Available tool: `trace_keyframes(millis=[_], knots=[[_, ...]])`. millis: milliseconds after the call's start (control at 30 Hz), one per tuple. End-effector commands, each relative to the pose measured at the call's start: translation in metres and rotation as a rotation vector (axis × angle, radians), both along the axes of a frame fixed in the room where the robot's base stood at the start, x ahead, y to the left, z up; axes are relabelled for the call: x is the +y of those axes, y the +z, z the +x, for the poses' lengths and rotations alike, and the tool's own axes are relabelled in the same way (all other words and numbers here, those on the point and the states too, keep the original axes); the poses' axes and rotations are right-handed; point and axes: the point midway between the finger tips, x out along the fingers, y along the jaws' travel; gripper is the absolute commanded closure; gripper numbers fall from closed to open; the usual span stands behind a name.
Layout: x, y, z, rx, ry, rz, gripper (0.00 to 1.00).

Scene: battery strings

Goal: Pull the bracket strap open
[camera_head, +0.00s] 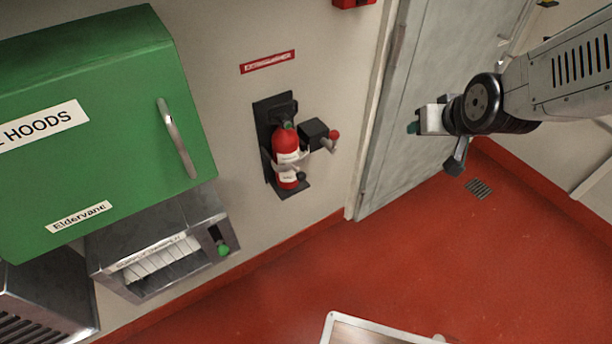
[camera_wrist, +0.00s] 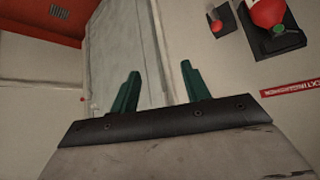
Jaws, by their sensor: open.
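A red fire extinguisher (camera_head: 285,143) stands upright in a dark wall bracket (camera_head: 291,190). A pale strap (camera_head: 298,159) passes across the front of the extinguisher, with a small dark knob at its lower end; it looks closed. My gripper (camera_head: 412,128) is open and empty, in front of the door, to the right of the bracket and apart from it. In the wrist view, the green fingertips (camera_wrist: 158,82) are spread with nothing between them. The extinguisher (camera_wrist: 268,12) is partly cut off at the top right there, and the strap cannot be made out.
A black box with a red-knobbed lever (camera_head: 333,137) sticks out just right of the extinguisher. A green hood cabinet (camera_head: 95,120) and a metal dispenser (camera_head: 160,245) are on the left. A grey door (camera_head: 425,90) is behind my gripper. The red floor (camera_head: 420,260) is mostly clear; a table corner (camera_head: 375,330) shows below.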

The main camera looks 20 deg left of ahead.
Motion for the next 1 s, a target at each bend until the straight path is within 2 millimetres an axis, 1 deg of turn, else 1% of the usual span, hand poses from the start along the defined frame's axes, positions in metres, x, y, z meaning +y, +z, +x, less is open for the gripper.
trace_keyframes(millis=[33,67,100,233,300,367,400,500,600,700,800,900,1000], knots=[[0.022,-0.019,0.01,-0.034,0.029,0.006,0.53],[0.033,-0.028,0.017,-0.065,0.041,0.014,0.53],[0.049,-0.04,0.024,-0.105,0.059,0.024,0.53],[0.098,-0.079,0.037,-0.238,0.117,0.06,0.53],[0.122,-0.101,0.037,-0.311,0.147,0.079,0.53],[0.142,-0.12,0.034,-0.374,0.175,0.096,0.53],[0.155,-0.133,0.03,-0.416,0.193,0.106,0.53],[0.182,-0.164,0.014,-0.522,0.237,0.137,0.53],[0.202,-0.192,-0.008,-0.623,0.283,0.166,0.53],[0.213,-0.211,-0.03,-0.707,0.318,0.192,0.53],[0.218,-0.225,-0.049,-0.77,0.344,0.214,0.53],[0.221,-0.233,-0.062,-0.814,0.363,0.231,0.53],[0.222,-0.237,-0.068,-0.837,0.371,0.24,0.53]])
